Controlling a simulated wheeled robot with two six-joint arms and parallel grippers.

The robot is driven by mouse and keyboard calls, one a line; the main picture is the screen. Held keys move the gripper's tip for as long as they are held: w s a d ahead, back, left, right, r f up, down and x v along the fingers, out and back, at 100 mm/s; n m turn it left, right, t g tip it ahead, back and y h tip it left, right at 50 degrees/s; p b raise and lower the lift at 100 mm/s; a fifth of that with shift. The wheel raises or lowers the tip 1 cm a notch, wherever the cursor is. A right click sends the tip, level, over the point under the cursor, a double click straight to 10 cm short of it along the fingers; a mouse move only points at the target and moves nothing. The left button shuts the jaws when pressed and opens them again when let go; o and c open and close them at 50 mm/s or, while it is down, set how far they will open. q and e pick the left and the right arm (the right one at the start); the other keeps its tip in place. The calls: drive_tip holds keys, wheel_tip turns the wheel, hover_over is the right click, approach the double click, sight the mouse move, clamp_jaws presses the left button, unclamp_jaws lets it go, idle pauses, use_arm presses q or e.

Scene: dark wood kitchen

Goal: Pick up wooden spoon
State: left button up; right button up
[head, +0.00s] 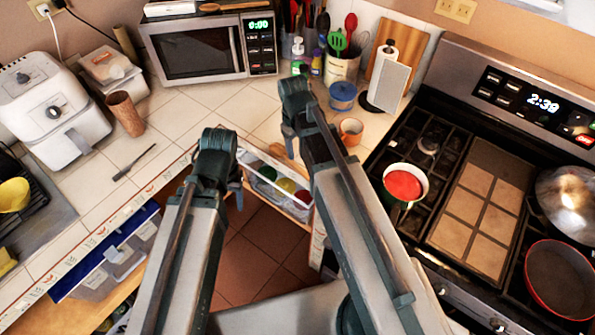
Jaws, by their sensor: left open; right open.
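A wooden spoon (222,7) lies on top of the microwave (197,50), at the top edge of the head view. My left gripper (237,196) is below the microwave in the picture, in front of the counter edge, and well apart from the spoon. My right gripper (289,148) is further right and higher, over the corner of the counter, also apart from the spoon. Both grippers are open and partly hidden by their own wrists. Nothing shows in either of them.
A utensil crock (341,68), a blue-lidded jar (342,96) and a paper towel holder (385,83) stand right of the microwave. A brown cup (125,113) and an air fryer (50,105) are at left. A stove (427,250) with pots is at right. The counter before the microwave is mostly clear.

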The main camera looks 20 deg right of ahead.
drive_tip(key=b, duration=0.4)
hover_over(298, 168)
drive_tip(key=f, duration=0.5)
drive_tip(key=shift+s+f, duration=0.15)
drive_tip(key=shift+s, duration=0.25)
drive_tip(key=f+b, duration=0.1)
drive_tip(key=b, duration=0.1)
drive_tip(key=f+b, duration=0.1)
drive_tip(key=f, duration=0.1)
drive_tip(key=f+b, duration=0.2)
drive_tip(key=shift+w+f+b, duration=0.25)
drive_tip(key=shift+w+b, duration=0.05)
drive_tip(key=shift+w, duration=0.1)
drive_tip(key=shift+r, duration=0.1)
clamp_jaws()
